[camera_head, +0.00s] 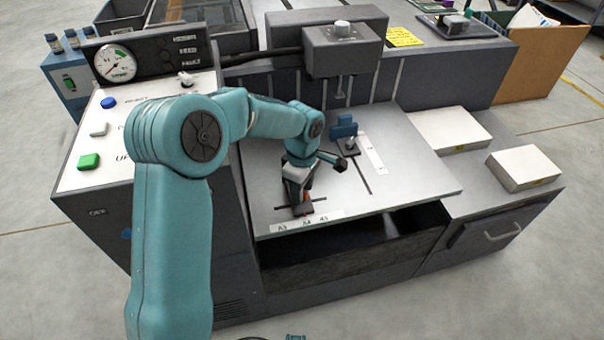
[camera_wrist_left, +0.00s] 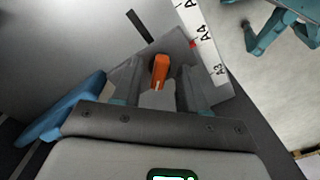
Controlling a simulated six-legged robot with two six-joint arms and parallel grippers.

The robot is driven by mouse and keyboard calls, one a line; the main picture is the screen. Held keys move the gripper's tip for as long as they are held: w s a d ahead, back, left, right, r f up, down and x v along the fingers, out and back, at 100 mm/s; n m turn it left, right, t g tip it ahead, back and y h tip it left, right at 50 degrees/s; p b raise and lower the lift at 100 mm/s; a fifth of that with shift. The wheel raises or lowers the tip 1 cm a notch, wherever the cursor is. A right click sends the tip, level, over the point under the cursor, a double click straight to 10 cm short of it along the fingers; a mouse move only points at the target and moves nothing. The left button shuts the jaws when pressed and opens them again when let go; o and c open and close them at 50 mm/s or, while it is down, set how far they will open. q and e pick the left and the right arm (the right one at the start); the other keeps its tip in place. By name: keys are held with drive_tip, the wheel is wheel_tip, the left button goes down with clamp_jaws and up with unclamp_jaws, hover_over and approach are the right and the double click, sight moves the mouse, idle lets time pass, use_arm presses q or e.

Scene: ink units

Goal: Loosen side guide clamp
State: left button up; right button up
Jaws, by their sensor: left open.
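My left gripper (camera_head: 300,200) reaches down over the front of the grey machine bed (camera_head: 420,175). In the left wrist view its two fingers (camera_wrist_left: 160,85) stand apart, one on each side of an orange clamp lever (camera_wrist_left: 160,70). I cannot tell whether either finger touches the lever. The lever rises from a dark grey block (camera_wrist_left: 208,82) beside the white size strip marked A3 and A4. In the head view the strip (camera_head: 308,222) lies along the bed's front edge, and the arm hides most of the clamp. My right gripper is not in view.
A blue block (camera_head: 344,127) stands farther back on the bed. White paper stacks (camera_head: 447,131) and (camera_head: 525,168) lie at the right. A control panel with a gauge (camera_head: 115,63) and a green button (camera_head: 89,161) stands at the left. A grey overhead unit (camera_head: 343,48) is behind.

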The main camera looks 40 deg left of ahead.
use_arm(q)
wheel_tip(320, 180, up, 16)
drive_tip(key=p, duration=0.3)
idle(0.3)
